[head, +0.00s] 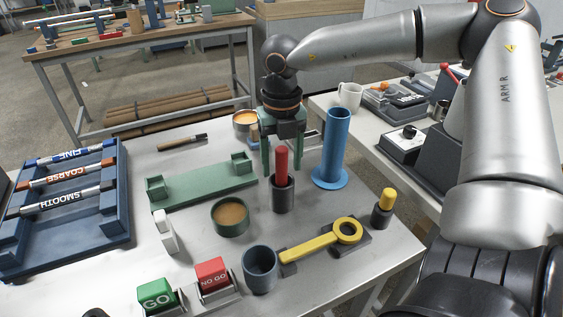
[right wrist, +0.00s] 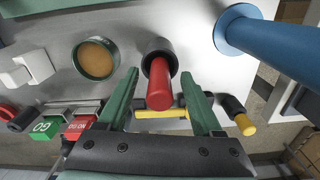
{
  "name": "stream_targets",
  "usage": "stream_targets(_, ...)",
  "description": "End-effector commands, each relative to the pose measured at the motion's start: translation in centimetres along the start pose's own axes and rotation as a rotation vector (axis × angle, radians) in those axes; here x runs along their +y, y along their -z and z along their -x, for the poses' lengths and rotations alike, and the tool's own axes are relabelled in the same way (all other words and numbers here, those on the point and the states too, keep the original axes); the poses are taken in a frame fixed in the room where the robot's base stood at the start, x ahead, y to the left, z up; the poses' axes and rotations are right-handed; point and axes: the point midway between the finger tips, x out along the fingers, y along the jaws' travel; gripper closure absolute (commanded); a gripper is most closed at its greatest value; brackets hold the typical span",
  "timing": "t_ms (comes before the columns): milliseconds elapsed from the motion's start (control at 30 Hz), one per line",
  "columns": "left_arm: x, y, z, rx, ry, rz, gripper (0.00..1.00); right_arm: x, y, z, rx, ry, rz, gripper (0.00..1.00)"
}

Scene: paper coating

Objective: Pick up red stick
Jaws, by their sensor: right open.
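The red stick (head: 281,163) stands upright in a dark cylindrical holder (head: 283,195) on the grey table. My right gripper (head: 282,165) is above and around the stick's upper part, fingers pointing down. In the right wrist view, the open green fingers of the gripper (right wrist: 163,95) lie on either side of the red stick (right wrist: 160,88), with gaps on both sides. The stick's top points toward the wrist camera. My left gripper is not in view.
A tall blue cylinder (head: 335,145) stands close right of the holder. A green cup with brown contents (head: 231,216) stands left, and a yellow ring-ended tool (head: 322,240) lies in front. A yellow stick (head: 387,198) stands in a small holder at right. GO (head: 156,295) and NO GO (head: 212,273) blocks sit near the front.

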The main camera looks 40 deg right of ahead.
Motion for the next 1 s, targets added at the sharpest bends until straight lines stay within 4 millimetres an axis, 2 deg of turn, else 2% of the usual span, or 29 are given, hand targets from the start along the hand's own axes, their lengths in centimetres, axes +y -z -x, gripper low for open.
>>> stream_targets(100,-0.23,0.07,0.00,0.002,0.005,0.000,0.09,0.01,0.04,-1.07,0.001,-0.001,-0.001,0.33)
stream_targets(367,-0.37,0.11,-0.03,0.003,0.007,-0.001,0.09,0.01,-0.01,-1.20,-0.001,-0.001,-0.001,0.34)
stream_targets(900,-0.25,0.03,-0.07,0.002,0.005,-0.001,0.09,0.00,-0.01,-1.16,-0.001,-0.001,-0.001,0.95)
stream_targets(1000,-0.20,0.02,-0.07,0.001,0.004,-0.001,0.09,0.00,-0.01,-1.16,-0.001,-0.001,-0.001,1.00)
